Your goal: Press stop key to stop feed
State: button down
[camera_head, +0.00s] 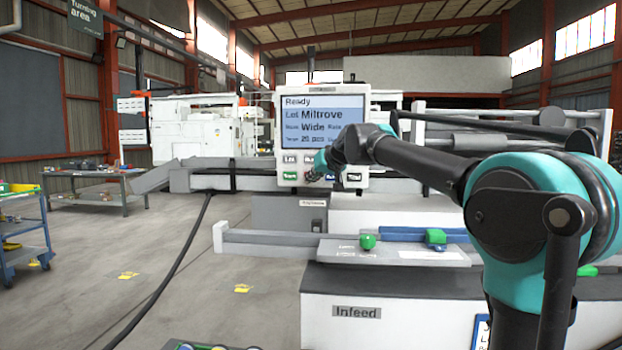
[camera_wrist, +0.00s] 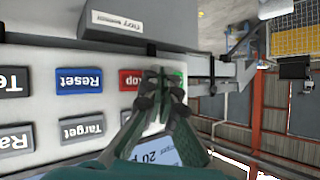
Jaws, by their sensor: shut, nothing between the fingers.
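The control panel (camera_head: 278,100) stands upright, with a lit screen (camera_head: 322,122) reading "Ready" and rows of keys below it. In the wrist view the red stop key (camera_wrist: 129,79) is partly covered by my gripper, with only "op" readable. My gripper (camera_wrist: 162,74) is shut and empty, its fingertips at the panel between the red key and the green key (camera_wrist: 180,77). I cannot tell whether the tips touch a key. In the head view my gripper (camera_head: 314,174) is in front of the lower key row and hides the red key's place.
The blue Reset key (camera_wrist: 79,81) is beside the stop key, and the grey Target key (camera_wrist: 82,127) is in the other row. The infeed unit (camera_head: 400,315) stands below my arm. A blue cart (camera_head: 30,235) is at the left.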

jog(key=shift+s, duration=1.35)
